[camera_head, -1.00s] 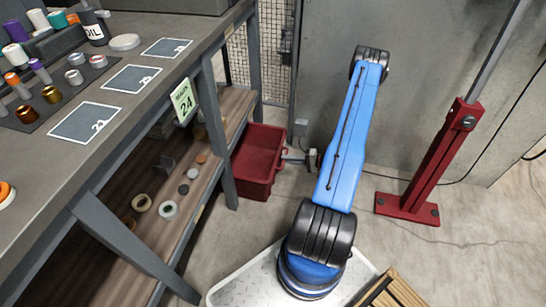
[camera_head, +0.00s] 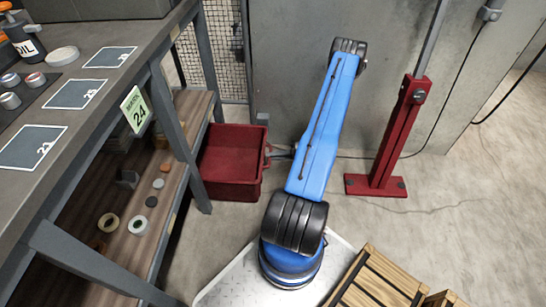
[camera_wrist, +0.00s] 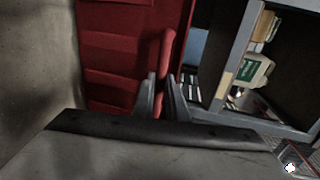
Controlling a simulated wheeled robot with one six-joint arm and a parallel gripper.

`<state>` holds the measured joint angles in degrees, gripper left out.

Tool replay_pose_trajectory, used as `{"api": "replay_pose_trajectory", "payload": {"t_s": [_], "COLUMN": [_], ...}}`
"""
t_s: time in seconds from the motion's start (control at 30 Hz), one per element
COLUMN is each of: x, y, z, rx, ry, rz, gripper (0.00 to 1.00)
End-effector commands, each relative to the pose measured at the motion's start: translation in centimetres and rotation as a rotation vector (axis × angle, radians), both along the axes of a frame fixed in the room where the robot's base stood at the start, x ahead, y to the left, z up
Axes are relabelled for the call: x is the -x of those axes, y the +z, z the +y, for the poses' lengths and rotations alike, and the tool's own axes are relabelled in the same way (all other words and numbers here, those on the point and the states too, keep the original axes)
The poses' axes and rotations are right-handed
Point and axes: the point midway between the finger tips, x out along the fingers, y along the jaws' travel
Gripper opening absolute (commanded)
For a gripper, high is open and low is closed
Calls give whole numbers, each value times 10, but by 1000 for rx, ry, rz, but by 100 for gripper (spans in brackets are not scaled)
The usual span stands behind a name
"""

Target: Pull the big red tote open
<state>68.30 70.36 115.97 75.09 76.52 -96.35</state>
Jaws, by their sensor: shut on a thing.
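The big red tote (camera_head: 232,178) stands on the floor beside the bench's end leg, partly out from under the bench. It is open at the top, and its inside looks empty in the head view. Its red wall and rim also show in the wrist view (camera_wrist: 115,55). My gripper (camera_head: 270,154) is at the tote's right side, shut on its edge. The exact contact is dark and hard to see.
The bench (camera_head: 95,75) with a lower shelf (camera_head: 165,200) is at left, holding tape rolls. A red post (camera_head: 395,140) stands on the floor at right. A wooden crate (camera_head: 375,285) is near the front. Floor between tote and post is clear apart from my arm.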

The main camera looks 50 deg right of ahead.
Motion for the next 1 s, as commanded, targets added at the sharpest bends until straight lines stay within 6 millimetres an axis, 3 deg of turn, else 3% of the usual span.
{"api": "replay_pose_trajectory", "payload": {"t_s": [0.03,0.1,0.53,1.0], "x": [0,0,6,73], "y": [-1,0,2,19], "z": [0,0,-6,-58], "rx": [1,1,2,3], "ry": [-1,-1,-3,-5], "rz": [1,1,0,0], "gripper": [17,31,31,31]}}
